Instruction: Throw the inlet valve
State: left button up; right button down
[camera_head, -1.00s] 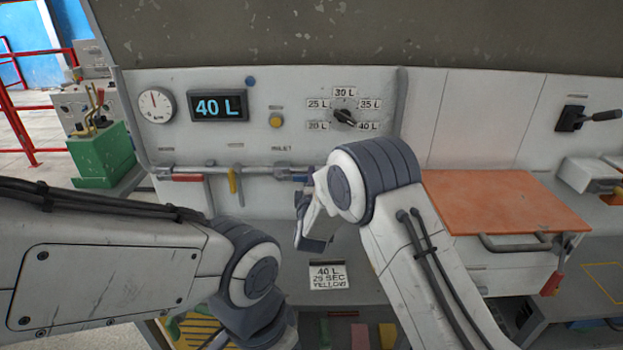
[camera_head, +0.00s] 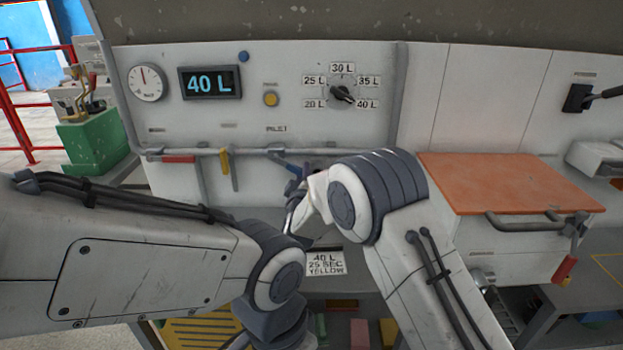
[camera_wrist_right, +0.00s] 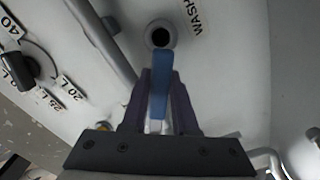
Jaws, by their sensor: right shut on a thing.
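The inlet valve's blue lever (camera_head: 290,167) is on the pipe below the INLET label (camera_head: 277,128) in the head view. It is partly hidden by my right arm there. In the right wrist view the blue handle (camera_wrist_right: 160,88) stands between the two dark fingers of my right gripper (camera_wrist_right: 161,82), which is shut on it. In the head view the fingers of this gripper are mostly hidden by its own wrist. My left arm crosses the lower left, but its fingers do not show.
The pipe also carries a red handle (camera_head: 180,159) and a yellow handle (camera_head: 226,170) to the left. The display (camera_head: 210,83) reads 40 L, and the selector knob (camera_head: 342,94) points toward 40 L. An orange board (camera_head: 505,184) lies to the right. A card (camera_head: 325,264) reads 40 L, 25 SEC, YELLOW.

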pick_arm(q)
notch_tip(320, 180, down, 9)
jog(key=b, duration=0.8)
pick_arm(e)
jog(key=a+f+m, duration=0.4)
jog(key=a+m, duration=0.3)
jog(key=m, duration=0.4)
jog(key=shift+s+a+f+m, duration=0.15)
jog(key=shift+s+a+m, duration=0.05)
jog(key=shift+s+m, duration=0.2)
pick_arm(q)
jog(key=shift+f, duration=0.1)
pick_arm(e)
jog(key=c, duration=0.7)
grip_release()
jog(key=shift+a, duration=0.1)
